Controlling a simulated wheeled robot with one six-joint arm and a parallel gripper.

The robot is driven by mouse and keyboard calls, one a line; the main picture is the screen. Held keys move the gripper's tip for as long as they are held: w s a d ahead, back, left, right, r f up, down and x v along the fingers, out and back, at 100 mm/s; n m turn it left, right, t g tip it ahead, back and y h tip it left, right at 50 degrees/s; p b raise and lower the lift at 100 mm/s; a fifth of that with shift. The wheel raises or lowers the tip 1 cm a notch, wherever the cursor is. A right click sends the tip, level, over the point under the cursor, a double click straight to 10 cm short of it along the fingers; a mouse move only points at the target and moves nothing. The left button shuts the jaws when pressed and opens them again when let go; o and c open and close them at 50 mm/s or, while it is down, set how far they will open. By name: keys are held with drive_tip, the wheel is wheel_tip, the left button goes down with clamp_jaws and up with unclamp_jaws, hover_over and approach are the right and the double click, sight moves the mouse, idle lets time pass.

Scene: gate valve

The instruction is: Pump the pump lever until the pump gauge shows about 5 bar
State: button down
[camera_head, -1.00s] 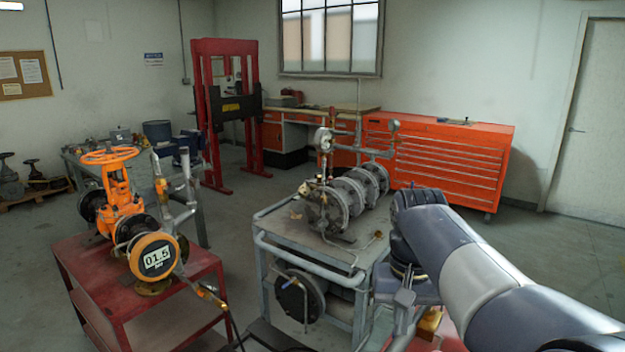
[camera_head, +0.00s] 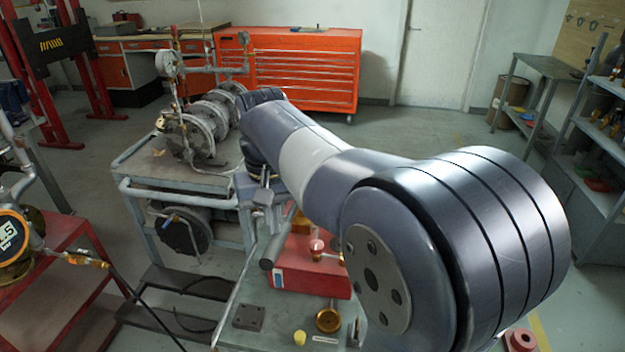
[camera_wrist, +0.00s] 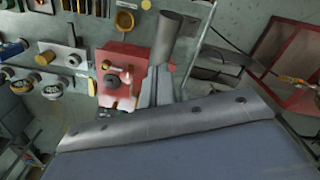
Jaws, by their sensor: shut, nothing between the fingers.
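A red pump box (camera_head: 312,272) stands on the grey bench in front of me. It also shows in the wrist view (camera_wrist: 122,65). A grey cylindrical bar (camera_head: 267,264), which looks like the pump lever, slants beside the box; its end also shows in the wrist view (camera_wrist: 167,38). My gripper (camera_head: 264,217) points down just above the bar, shut and empty. I cannot tell whether it touches the bar. An orange round digital gauge (camera_head: 10,234) is cut by the left edge; its visible digits end in about 1.5. I cannot tell whether it is the pump gauge.
A grey trolley with flanged pipework (camera_head: 190,140) stands at left behind the bench. The red table (camera_head: 60,265) is at far left, with a black hose running from it. Small parts, including a brass dish (camera_head: 328,320), lie on the bench front. My arm covers the right-hand middle.

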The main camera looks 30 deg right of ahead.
drive_tip(key=shift+f, duration=0.1)
wheel_tip(320, 180, down, 14)
drive_tip(key=b, duration=0.9)
drive_tip(key=shift+f, duration=0.25)
wheel_tip(320, 180, up, 13)
drive_tip(key=p, duration=1.2)
drive_tip(key=shift+f, duration=0.3)
wheel_tip(320, 180, down, 10)
drive_tip(key=b, duration=0.6)
drive_tip(key=shift+b, duration=0.35)
